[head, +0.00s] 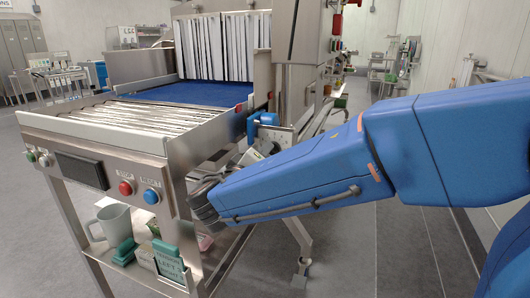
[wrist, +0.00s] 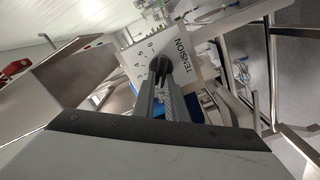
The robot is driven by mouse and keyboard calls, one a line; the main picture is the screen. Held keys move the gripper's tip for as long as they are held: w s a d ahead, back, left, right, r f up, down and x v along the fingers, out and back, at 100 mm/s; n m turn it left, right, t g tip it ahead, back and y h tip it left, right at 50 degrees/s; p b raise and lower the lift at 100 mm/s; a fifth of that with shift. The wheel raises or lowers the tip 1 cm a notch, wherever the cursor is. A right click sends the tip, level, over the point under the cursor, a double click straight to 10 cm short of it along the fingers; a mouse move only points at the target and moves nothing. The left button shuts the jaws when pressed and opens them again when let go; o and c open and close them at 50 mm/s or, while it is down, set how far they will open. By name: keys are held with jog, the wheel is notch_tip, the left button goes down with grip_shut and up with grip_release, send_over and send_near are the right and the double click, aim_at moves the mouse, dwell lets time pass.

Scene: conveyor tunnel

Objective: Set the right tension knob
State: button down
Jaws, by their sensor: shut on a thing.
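In the wrist view, a white dial plate (wrist: 185,62) marked TENSION carries a dark round knob (wrist: 158,62). The plate looks tilted, with a scale of numbers and marks to the knob's left. My gripper (wrist: 160,76) is shut on the knob, with its two grey fingers reaching up to it. The fingers and knob hide part of the plate and the knob's pointer.
The steel conveyor frame with rollers and a blue belt (head: 205,92) stands left of my arm. A red button (head: 126,188) and a blue button (head: 151,196) are on its front. A mug (head: 113,222) and small boxes sit on the lower shelf.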

jog(key=n, duration=0.6)
jog(key=shift+a+f+n, duration=0.1)
jog(key=shift+f+n, duration=0.2)
jog(key=shift+f, duration=0.1)
dwell(0.4)
jog(key=c, duration=1.8)
grip_release()
jog(key=v, duration=1.7)
jog(key=shift+s, duration=0.15)
jog(key=shift+a, duration=0.1)
